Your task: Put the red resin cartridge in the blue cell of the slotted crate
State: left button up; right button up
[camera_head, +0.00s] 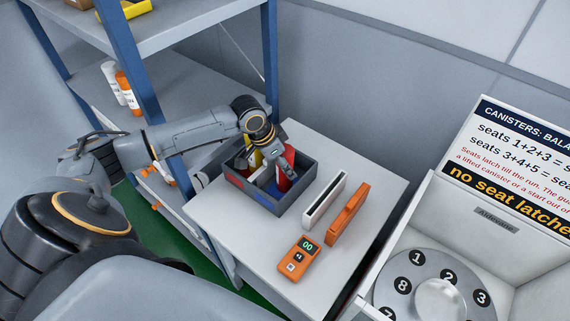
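The slotted crate (299,188) is a dark grey box on the white table. The cell beneath the cartridge is partly hidden. My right gripper is out of view.
The blue-post shelf (125,55) is behind left. A numbered carousel (420,285) is at right.

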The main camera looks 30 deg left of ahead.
pick_arm(q)
jog(key=b+v, duration=0.1)
jog(key=v, duration=1)
jog(key=shift+b, duration=0.35)
